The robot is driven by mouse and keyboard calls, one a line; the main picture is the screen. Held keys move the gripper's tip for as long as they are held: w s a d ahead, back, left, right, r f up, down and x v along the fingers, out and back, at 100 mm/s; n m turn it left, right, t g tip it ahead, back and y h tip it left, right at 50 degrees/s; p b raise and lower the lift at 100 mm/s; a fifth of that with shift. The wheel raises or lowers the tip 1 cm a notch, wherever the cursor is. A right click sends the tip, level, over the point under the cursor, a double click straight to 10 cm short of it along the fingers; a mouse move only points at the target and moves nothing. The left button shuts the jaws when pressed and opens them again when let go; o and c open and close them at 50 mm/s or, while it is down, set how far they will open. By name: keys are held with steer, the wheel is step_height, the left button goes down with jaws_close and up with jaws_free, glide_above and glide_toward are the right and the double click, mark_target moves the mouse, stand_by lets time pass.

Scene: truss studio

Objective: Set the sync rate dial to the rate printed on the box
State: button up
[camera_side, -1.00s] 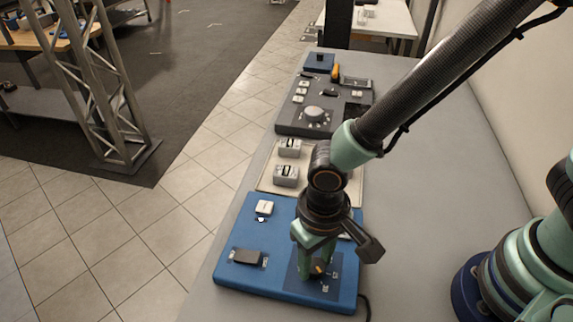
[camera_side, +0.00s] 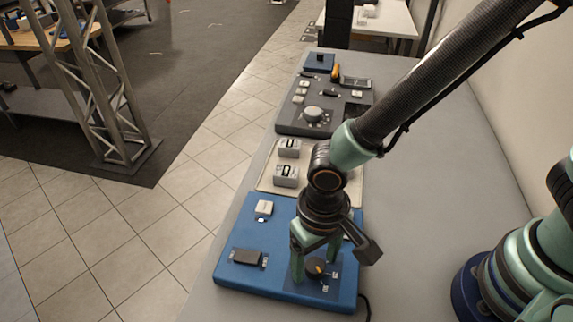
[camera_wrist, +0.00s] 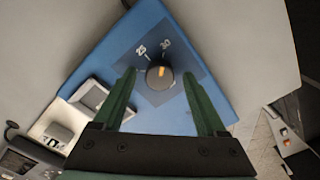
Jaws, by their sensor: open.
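The black dial with an orange mark (camera_side: 316,267) sits on a dark square plate on the blue console (camera_side: 230,278). In the wrist view the dial (camera_wrist: 158,78) has its mark pointing up, toward the printed 30 (camera_wrist: 165,43) rather than the 25 (camera_wrist: 141,50). My gripper (camera_wrist: 159,84) is open, with one green finger on each side of the dial and gaps between. It also shows above the dial in the side view (camera_side: 314,258). Two grey boxes (camera_side: 289,148) (camera_side: 286,176) stand on a beige tray; their print is too small to read.
The blue console also carries a black rocker (camera_side: 247,256) and a white button block (camera_side: 264,208). A framed dark screen (camera_wrist: 92,96) lies near its edge in the wrist view. Beyond the beige tray (camera_side: 267,183) is a dark grey panel (camera_side: 290,124). The right tabletop (camera_side: 440,170) is clear.

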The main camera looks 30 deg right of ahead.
mark_target(316, 264)
step_height(316, 264, up, 12)
stand_by(0.6)
steer(key=shift+d+r, duration=0.1)
